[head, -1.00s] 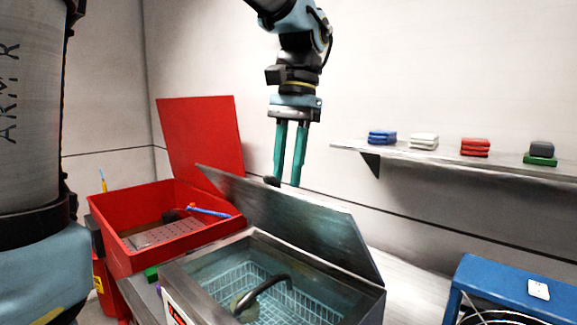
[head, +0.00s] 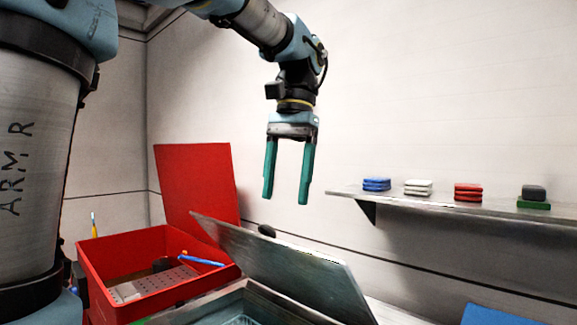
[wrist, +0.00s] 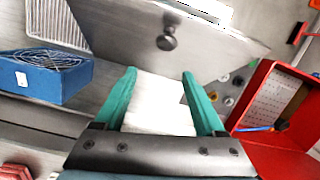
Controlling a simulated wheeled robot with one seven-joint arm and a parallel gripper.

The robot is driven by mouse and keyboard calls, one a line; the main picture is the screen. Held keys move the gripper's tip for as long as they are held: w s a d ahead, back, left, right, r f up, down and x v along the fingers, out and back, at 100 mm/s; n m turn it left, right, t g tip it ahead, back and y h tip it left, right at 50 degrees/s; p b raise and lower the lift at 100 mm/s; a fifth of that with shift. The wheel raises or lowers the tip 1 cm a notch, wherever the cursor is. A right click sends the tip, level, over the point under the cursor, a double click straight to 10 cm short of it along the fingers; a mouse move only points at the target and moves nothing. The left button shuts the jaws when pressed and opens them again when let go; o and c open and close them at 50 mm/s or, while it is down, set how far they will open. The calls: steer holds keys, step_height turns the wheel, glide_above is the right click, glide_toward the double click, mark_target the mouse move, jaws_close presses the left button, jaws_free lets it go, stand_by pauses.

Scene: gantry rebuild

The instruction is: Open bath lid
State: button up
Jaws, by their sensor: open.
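The bath lid (head: 290,266) is a grey metal panel, raised and tilted back from the bath (head: 240,303), whose rim shows at the bottom of the head view. Its dark round knob (head: 266,230) is near the upper edge. My gripper (head: 286,200) is open and empty, above the lid and apart from it, with green fingers pointing down. In the wrist view the lid (wrist: 215,45) and its knob (wrist: 167,40) lie beyond the open fingers (wrist: 158,75). Most of the bath's inside is cut off in the head view.
An open red bin (head: 130,262) with its red lid (head: 195,190) up stands left of the bath. A wall shelf (head: 450,205) on the right holds folded cloths. A blue box (wrist: 45,78) with a fan grille shows in the wrist view. Space around my gripper is clear.

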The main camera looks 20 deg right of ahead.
steer(key=shift+w+d+r, duration=0.15)
steer(key=shift+d+r, duration=0.05)
steer(key=shift+r, duration=1.15)
steer(key=shift+w+d+r, duration=0.1)
steer(key=shift+d+r, duration=0.1)
steer(key=shift+r, duration=1.1)
